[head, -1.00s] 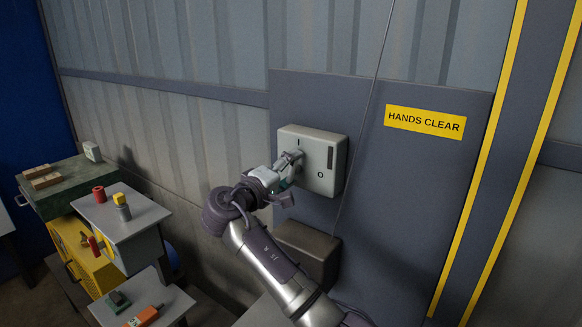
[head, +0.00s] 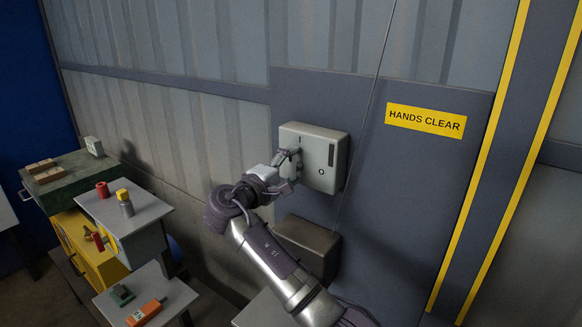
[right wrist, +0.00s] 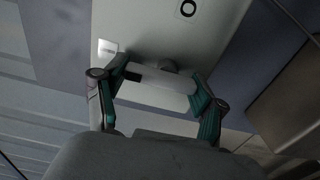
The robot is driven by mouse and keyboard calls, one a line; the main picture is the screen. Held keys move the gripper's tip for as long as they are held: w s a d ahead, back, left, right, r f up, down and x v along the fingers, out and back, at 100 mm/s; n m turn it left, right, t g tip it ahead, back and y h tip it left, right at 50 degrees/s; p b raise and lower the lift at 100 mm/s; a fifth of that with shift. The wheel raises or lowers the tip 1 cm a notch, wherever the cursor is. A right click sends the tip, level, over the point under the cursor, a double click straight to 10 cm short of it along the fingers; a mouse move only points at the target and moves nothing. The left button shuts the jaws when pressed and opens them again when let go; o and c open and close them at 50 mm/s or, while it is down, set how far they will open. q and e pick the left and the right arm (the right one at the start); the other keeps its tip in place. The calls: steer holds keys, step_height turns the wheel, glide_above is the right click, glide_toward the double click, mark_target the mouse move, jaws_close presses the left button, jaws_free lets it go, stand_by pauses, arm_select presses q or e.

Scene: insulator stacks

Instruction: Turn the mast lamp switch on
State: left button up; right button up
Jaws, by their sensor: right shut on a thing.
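The switch box (head: 313,142) is a pale grey box on a dark panel on the wall, with marks "I" and "O" and a dark slot on its face. Its face also fills the top of the right wrist view (right wrist: 160,30). My right gripper (head: 288,164) is at the lower left of the box face. In the right wrist view, its two fingers are shut on the pale bar-shaped switch handle (right wrist: 165,88), one at each end. A round shaft shows behind the bar. In the head view my gripper hides most of the handle. My left gripper is out of view.
A yellow "HANDS CLEAR" sign (head: 425,120) is on the panel right of the box. A brown-grey box (head: 308,242) sits below the switch box, close to my forearm. Small stands with red, yellow and orange items are at lower left.

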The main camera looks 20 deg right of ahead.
steer(key=o, duration=1.2)
steer(key=shift+c, duration=0.2)
steer(key=shift+a, duration=0.1)
steer(key=v, duration=1.2)
